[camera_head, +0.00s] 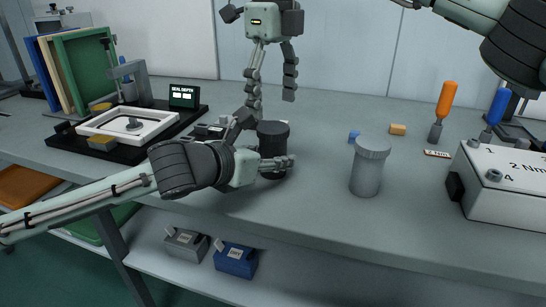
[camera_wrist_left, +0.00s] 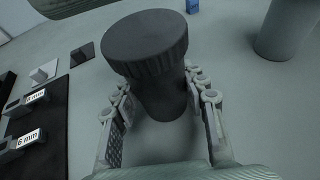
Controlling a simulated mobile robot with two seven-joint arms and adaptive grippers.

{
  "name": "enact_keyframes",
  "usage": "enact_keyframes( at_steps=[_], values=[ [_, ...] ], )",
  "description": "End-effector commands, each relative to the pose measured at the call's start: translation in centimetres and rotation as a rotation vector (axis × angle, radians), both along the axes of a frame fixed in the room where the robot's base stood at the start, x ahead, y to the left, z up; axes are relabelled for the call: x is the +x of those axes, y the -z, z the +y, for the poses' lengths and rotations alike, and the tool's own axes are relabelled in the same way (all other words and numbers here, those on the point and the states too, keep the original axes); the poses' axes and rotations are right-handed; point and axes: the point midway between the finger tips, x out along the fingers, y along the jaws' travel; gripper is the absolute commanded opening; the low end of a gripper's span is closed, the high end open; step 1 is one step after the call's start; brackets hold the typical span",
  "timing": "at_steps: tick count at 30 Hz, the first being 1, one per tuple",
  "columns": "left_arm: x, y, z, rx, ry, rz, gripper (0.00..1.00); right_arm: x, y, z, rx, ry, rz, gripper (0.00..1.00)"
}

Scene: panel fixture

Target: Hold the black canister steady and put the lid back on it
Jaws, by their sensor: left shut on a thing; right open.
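The black canister (camera_wrist_left: 165,100) stands upright between the fingers of my left gripper (camera_head: 285,166), which is shut on its body. In the left wrist view the left gripper's fingers (camera_wrist_left: 163,100) lie on both sides of it. The wide, ribbed black lid (camera_wrist_left: 147,42) is on top of the canister; it also shows in the head view (camera_head: 272,138). I cannot tell how tightly it sits. My right gripper (camera_head: 271,100) is open and empty, its fingers pointing down above and behind the lid. My left gripper hides much of the canister's lower body in the head view.
A grey lidded canister (camera_head: 368,168) stands to the right. Blue (camera_head: 354,137) and yellow (camera_head: 398,129) blocks lie behind it. A torque box (camera_head: 505,190) and screwdrivers (camera_head: 443,105) are at the right. A black fixture board (camera_head: 120,152) is at the left. The front middle bench is clear.

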Motion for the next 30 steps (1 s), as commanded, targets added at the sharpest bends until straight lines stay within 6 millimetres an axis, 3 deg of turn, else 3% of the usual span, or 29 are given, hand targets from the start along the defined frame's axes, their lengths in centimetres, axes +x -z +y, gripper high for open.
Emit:
enact_keyframes(
  at_steps=[3,10,23,24,30],
  values=[
    [0.0,0.0,0.0,0.0,0.0,0.0,0.0,0.0,-2.9,0.1,0.001,0.0,-0.003,0.75],
    [0.0,0.0,0.0,-0.001,0.0,-0.001,0.0,0.0,-6.6,0.0,0.001,0.002,-0.002,0.75],
    [0.0,0.0,0.0,-0.001,0.0,-0.001,0.0,0.0,-7.7,0.0,0.0,-0.001,0.0,0.75],
    [0.0,0.0,0.0,-0.001,0.0,-0.001,0.46,0.0,-7.7,0.0,0.0,-0.001,0.0,0.75],
    [0.0,0.0,0.0,0.0,0.0,0.0,0.67,0.0,-7.7,0.0,0.0,0.0,0.0,0.75]
  ],
)
